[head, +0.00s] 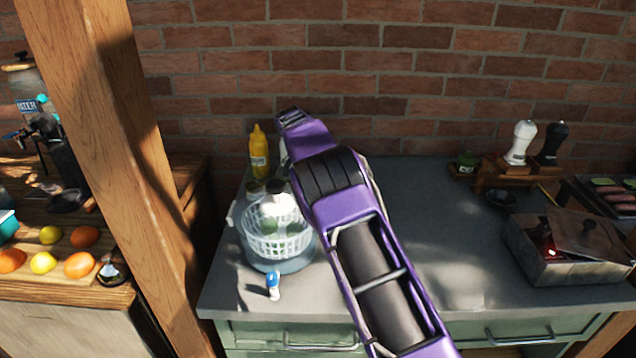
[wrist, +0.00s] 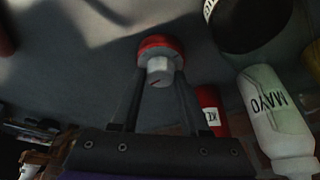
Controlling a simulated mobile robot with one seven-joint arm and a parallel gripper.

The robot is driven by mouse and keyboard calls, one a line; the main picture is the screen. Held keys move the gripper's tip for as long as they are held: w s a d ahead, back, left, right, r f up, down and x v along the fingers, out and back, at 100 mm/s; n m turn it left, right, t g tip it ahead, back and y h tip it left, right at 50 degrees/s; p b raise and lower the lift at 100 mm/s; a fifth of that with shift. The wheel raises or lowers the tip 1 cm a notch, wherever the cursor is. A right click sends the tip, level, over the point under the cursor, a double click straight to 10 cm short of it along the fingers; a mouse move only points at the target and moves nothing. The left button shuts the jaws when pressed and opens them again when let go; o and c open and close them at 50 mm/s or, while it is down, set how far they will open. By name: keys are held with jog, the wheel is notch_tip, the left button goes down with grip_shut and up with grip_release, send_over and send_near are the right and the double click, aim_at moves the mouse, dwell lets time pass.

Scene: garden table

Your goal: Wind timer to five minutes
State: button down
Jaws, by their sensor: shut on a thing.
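The timer (wrist: 153,44) shows in the wrist view as a red round body with a pale grey knob (wrist: 160,66) bearing a dark red mark. My gripper (wrist: 161,80) is shut on the knob, with one thin finger on each side of it. The dial's numbers are too small and dark to read. In the head view my purple arm hides the timer and the fingertips.
A mayo bottle (wrist: 274,115) and a red bottle (wrist: 208,106) stand close beside my gripper. On the counter (head: 440,215) are a yellow bottle (head: 259,160), a white basket (head: 262,243) and a small blue-capped bottle (head: 273,287).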

jog(key=shift+c, duration=2)
grip_release()
jog(key=v, duration=1.7)
jog(key=shift+r, duration=0.2)
